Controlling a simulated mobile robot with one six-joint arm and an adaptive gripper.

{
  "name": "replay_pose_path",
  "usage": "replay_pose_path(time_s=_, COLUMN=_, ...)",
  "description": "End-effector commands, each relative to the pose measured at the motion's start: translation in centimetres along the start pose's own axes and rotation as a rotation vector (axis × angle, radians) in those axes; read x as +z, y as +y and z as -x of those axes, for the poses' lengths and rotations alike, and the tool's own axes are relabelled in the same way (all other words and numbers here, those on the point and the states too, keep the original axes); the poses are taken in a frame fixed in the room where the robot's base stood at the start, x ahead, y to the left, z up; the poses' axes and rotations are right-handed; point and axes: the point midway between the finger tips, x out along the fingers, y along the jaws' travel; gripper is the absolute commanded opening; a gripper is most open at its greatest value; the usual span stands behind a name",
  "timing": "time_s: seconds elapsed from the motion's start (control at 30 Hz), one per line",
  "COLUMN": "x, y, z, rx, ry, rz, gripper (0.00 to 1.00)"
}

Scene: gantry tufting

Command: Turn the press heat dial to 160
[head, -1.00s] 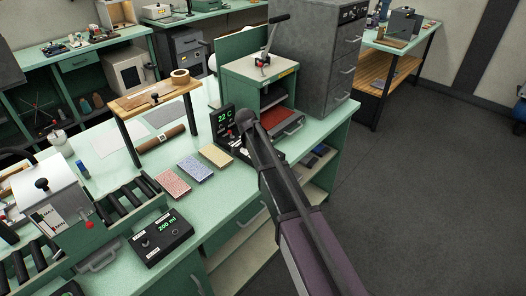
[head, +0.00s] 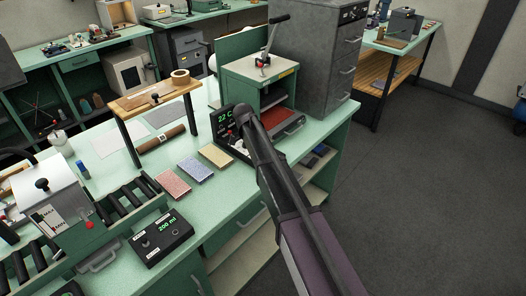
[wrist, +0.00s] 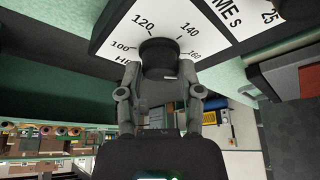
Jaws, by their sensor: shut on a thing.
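The heat dial knob (wrist: 159,52) is black and round, on a white plate (wrist: 108,26) in the wrist view. The plate is marked 100, 120, 140 and 160. My gripper (wrist: 158,80) is shut on the knob, one finger at each side. I cannot make out the knob's setting against the marks. In the head view the press (head: 245,80) is a green and cream unit, with a dark control box (head: 221,131) in front showing a green 22 C. My arm hides the dial and my fingertips there.
The floor at right is clear.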

Motion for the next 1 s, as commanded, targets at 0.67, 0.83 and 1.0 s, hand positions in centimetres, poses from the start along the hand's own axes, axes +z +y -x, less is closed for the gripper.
replay_pose_path(time_s=0.67, x=0.04, y=0.03, z=-0.02, rx=0.000, ry=-0.002, rz=0.002, gripper=0.83)
replay_pose_path(time_s=0.83, x=0.02, y=0.02, z=0.01, rx=-0.001, ry=-0.001, rz=0.002, gripper=0.83)
replay_pose_path(time_s=1.0, x=-0.20, y=0.01, z=0.52, rx=-0.001, ry=-0.001, rz=0.002, gripper=0.83)
